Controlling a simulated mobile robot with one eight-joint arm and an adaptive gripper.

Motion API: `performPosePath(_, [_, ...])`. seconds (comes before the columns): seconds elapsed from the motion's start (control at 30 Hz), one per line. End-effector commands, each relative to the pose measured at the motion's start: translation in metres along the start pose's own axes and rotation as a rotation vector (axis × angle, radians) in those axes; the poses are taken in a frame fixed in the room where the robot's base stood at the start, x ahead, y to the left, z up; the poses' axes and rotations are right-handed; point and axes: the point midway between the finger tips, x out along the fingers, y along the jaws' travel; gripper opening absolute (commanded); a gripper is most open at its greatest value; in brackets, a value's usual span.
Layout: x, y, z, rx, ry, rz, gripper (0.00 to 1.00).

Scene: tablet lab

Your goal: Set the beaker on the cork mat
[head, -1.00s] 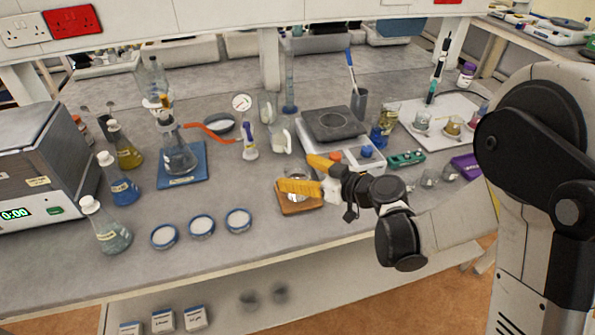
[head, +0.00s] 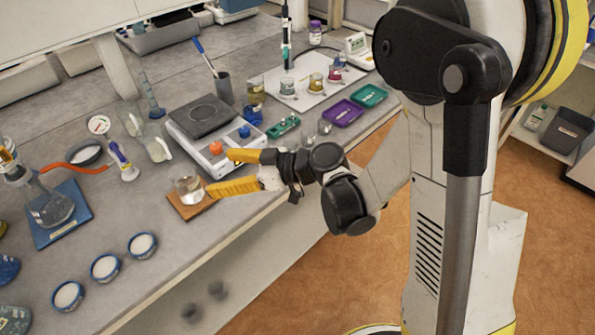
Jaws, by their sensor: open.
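A small clear glass beaker (head: 188,187) stands upright on the square brown cork mat (head: 191,209) near the front edge of the bench. My gripper (head: 221,173) is just to the right of the beaker in the picture, with its two yellow fingers spread apart and nothing seen between them. The lower finger's tip is close to the mat and beside the beaker. I cannot tell whether it touches the mat. The beaker's body shows almost whole, clear of the fingers.
A hotplate (head: 206,116) with orange and blue knobs stands behind my gripper. Three white-filled dishes (head: 105,267) sit left along the front edge. A flask on a blue mat (head: 63,229) stands farther left. Purple (head: 343,113) and teal (head: 369,95) trays lie to the right.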

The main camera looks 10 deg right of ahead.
Motion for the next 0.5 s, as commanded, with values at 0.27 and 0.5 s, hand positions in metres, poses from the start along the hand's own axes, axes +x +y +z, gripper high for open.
performPosePath(0.27, [-0.036,0.003,-0.005,0.152,-0.182,0.094,0.83])
performPosePath(0.5, [-0.126,-0.004,0.001,0.404,-0.437,0.365,0.83])
